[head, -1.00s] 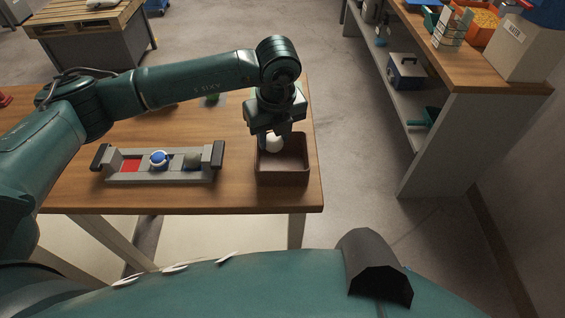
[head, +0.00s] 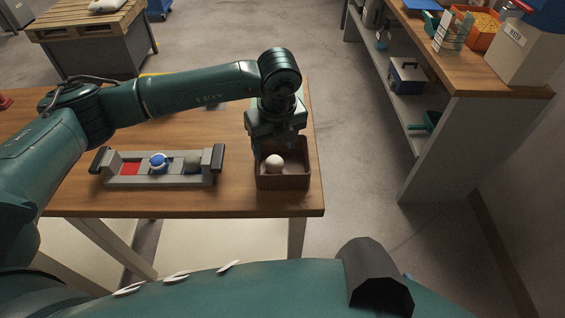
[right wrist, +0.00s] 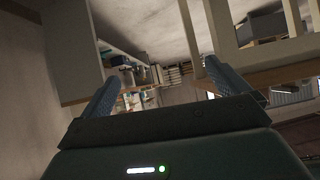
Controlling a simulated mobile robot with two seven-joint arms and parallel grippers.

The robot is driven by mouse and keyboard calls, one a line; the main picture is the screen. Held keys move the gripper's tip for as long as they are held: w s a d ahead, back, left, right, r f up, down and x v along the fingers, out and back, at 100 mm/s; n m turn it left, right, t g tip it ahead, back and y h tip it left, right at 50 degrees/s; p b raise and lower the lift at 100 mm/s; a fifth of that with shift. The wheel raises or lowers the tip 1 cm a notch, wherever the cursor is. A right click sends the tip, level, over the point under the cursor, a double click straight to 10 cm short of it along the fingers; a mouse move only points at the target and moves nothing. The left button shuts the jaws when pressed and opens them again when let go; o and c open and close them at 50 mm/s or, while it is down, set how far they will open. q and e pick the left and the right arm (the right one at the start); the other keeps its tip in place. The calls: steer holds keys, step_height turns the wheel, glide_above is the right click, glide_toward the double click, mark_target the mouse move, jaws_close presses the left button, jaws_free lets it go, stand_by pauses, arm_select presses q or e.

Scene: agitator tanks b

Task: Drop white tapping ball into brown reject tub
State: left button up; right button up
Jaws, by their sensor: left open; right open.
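The white tapping ball (head: 274,163) is in the brown reject tub (head: 284,183), in its left part. The tub stands near the right front corner of the wooden table. My left gripper (head: 270,147) is open and empty just above and behind the ball, over the tub; its fingertips are partly hidden by its own body. My right gripper (right wrist: 178,88) shows in the right wrist view with its two fingers apart and nothing between them.
A shelf bench (head: 470,75) stands at the right across clear floor.

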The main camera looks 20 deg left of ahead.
arm_select(q)
step_height(320, 180, up, 13)
steer(key=s+d+b, duration=0.1)
steer(key=shift+s+d+b, duration=0.15)
steer(key=shift+s+b, duration=0.1)
steer(key=shift+b, duration=0.15)
steer(key=shift+s, duration=0.1)
